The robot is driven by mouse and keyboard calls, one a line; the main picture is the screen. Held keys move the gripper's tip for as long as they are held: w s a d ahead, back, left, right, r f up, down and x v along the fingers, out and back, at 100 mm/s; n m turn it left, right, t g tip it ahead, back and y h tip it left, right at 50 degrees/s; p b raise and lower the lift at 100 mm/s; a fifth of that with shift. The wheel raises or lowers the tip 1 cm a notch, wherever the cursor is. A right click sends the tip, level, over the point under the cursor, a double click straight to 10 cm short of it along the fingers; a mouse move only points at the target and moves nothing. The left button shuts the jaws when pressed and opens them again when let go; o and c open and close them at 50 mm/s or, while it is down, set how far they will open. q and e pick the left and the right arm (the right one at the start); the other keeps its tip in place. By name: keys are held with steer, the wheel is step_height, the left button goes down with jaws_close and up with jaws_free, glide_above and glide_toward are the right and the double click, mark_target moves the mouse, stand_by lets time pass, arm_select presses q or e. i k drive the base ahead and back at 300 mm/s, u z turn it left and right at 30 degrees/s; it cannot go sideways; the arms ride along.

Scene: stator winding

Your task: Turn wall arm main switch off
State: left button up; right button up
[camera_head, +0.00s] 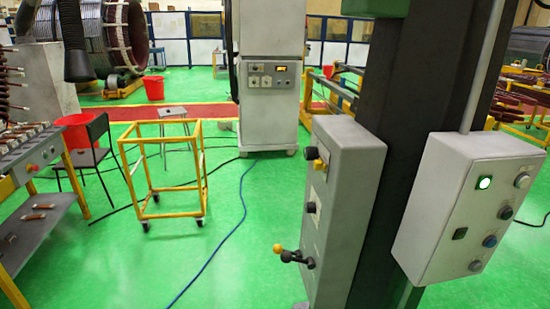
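A dark column (415,130) stands at the right with two grey control boxes on it. The left box (352,165) carries a yellow and dark knob (318,157), a black knob (311,207) and a black lever with a yellow ball end (290,254). No label is readable, so I cannot tell which control is the main switch. Neither gripper is in view.
A yellow wheeled frame (150,218) stands on the green floor left of the column. A workbench (45,195), black chair (100,140) and red bucket (78,130) are at the left. A white cabinet (269,100) is behind.

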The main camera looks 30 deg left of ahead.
mark_target(311, 153)
steer(key=u, duration=0.95)
steer(key=i, duration=0.5)
steer(key=u, duration=0.05)
